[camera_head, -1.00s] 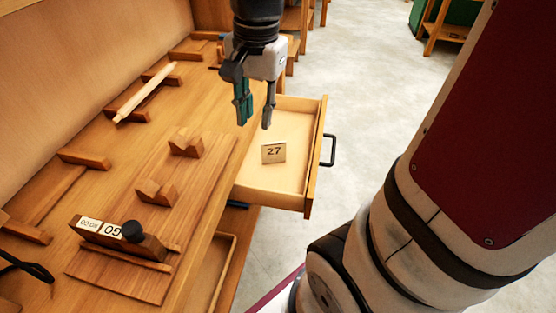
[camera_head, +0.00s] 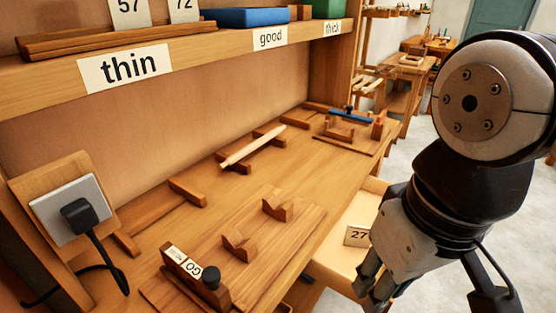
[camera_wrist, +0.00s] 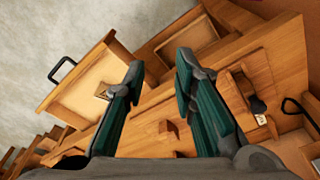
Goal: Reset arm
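My gripper (camera_head: 372,289) is at the lower right of the head view, over the side of the open drawer (camera_head: 338,262). In the wrist view its two green-padded fingers (camera_wrist: 160,68) stand apart with nothing between them. The arm is bent, and its large pale joint fills the right of the head view.
On the bench are a wooden block with a GO label and black knob (camera_head: 197,278), a board with notched rests (camera_head: 277,208), and a pale rod (camera_head: 252,147) on supports. A shelf labelled thin (camera_head: 128,66) runs above. A plug (camera_head: 78,217) is at left.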

